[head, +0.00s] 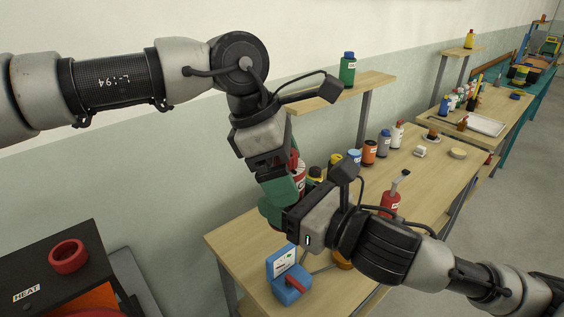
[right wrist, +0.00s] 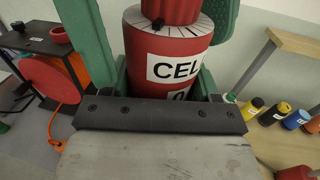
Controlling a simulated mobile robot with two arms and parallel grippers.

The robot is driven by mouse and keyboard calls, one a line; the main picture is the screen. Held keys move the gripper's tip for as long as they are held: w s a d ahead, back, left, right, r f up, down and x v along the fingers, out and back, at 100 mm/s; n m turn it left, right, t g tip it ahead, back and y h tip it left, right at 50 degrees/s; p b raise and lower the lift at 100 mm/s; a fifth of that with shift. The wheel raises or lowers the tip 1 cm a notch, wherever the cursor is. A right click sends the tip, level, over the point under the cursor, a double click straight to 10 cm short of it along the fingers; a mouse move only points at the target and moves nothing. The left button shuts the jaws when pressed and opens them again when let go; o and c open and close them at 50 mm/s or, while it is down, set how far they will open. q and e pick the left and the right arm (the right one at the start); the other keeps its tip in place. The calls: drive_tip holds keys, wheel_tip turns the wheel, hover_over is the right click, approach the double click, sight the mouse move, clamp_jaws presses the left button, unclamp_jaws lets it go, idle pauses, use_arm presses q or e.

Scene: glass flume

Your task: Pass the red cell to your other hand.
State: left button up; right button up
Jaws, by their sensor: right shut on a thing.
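The red cell (right wrist: 160,45) is upright in the right wrist view, with a white label reading "CEL" and a narrower ribbed red top. My right gripper (head: 272,211) is shut on its body. In the head view the cell (head: 300,181) is mostly hidden behind the grippers. My left gripper (head: 281,187) reaches down from above, its green fingers close to the cell's upper part. A green finger (right wrist: 219,20) beside the ribbed top also shows in the right wrist view. I cannot tell whether the left fingers are closed on the cell.
A wooden bench (head: 240,245) lies below, with a blue box with a red lever (head: 289,283) at its near end and several bottles along its back. A black heater box (head: 90,250) with a red ring (head: 68,257) stands at the lower left.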

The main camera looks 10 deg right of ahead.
use_arm(q)
drive_tip(key=c, duration=1.1)
use_arm(e)
drive_tip(key=o, duration=1.1)
